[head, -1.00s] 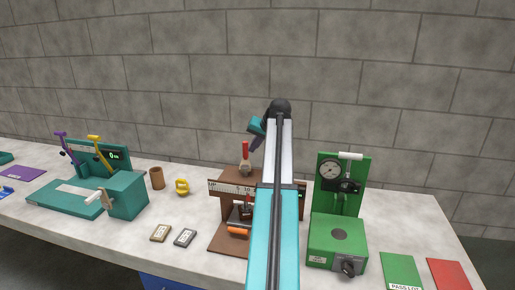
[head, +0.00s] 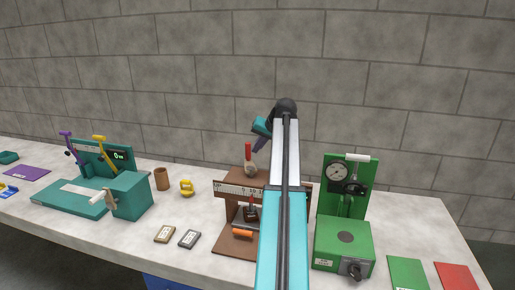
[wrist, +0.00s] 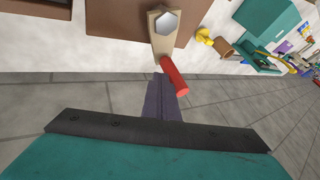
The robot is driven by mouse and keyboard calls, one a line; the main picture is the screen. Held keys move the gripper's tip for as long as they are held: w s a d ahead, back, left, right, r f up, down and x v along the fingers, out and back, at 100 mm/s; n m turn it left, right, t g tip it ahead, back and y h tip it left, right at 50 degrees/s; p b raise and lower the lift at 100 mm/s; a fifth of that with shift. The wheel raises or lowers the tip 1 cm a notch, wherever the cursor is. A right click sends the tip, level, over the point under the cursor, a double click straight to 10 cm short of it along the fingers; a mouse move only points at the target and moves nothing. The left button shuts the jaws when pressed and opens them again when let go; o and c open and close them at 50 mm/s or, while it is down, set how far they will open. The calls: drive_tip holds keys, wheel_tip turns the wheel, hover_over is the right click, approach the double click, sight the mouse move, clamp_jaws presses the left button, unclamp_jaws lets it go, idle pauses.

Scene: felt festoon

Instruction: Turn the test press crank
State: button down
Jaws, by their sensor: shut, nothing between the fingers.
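A brown press (head: 233,206) with a white scale stands mid-table, partly hidden by my arm. On its top is a crank with a pale arm (head: 251,170) and a red handle (head: 248,152) pointing up. In the wrist view the pale crank arm (wrist: 158,42) has a hex nut, and the red handle (wrist: 174,76) sticks out towards me. My gripper (head: 257,147), with purple fingers, is just right of the red handle. The fingers (wrist: 164,98) are shut and empty; they look very close to the handle, but contact cannot be told.
A green gauge machine (head: 343,235) with a white-handled lever stands to the right, beside green (head: 408,270) and red (head: 457,275) mats. A teal machine (head: 130,195) with purple and yellow levers is at left. A brown cup (head: 161,179) and yellow piece (head: 187,188) stand between.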

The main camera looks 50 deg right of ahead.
drive_tip(key=s+d+r+b, duration=0.1)
drive_tip(key=s+r+b, duration=0.2)
drive_tip(key=s+r, duration=0.5)
drive_tip(key=shift+s+d, duration=0.35)
drive_tip(key=shift+s, duration=0.35)
